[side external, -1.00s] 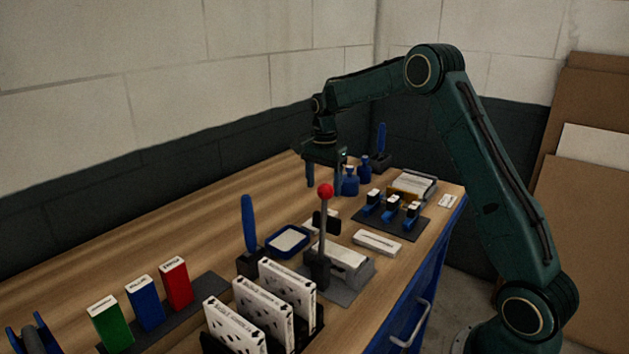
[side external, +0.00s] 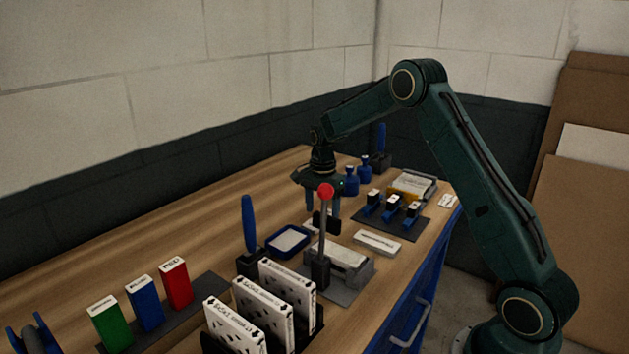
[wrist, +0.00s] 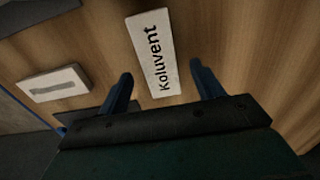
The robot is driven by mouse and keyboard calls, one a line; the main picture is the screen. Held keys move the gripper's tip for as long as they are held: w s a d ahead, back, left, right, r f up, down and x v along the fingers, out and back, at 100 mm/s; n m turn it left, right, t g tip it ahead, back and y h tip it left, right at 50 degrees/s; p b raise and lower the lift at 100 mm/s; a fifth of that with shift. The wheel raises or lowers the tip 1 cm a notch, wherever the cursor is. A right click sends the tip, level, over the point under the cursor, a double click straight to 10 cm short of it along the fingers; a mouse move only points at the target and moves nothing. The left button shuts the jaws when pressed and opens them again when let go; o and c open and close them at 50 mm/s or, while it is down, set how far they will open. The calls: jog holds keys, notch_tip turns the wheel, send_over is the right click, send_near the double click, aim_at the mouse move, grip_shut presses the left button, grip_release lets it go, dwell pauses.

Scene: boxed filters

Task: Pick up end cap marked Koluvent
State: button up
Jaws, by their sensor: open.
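The end cap marked Koluvent (wrist: 154,55) is a white slab with black lettering, lying on the wooden bench in the wrist view. My gripper (wrist: 161,72) is open, with one blue finger on each side of the cap's lettered end as seen from above. I cannot tell the height left between fingertips and cap. In the side view my gripper (side external: 322,205) points down behind the red-knobbed lever, and a small white piece below it, partly hidden, may be the cap.
The lever press with its red knob (side external: 325,191) stands in front of my gripper. A blue tray (side external: 289,241) and a white box (side external: 377,242) lie nearby. Blue bottles (side external: 351,185) and a dark mat with blue-and-white parts (side external: 391,224) are behind. Bare wood lies left.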

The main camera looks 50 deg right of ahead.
jog(key=shift+f, duration=0.85)
jog(key=c, duration=1)
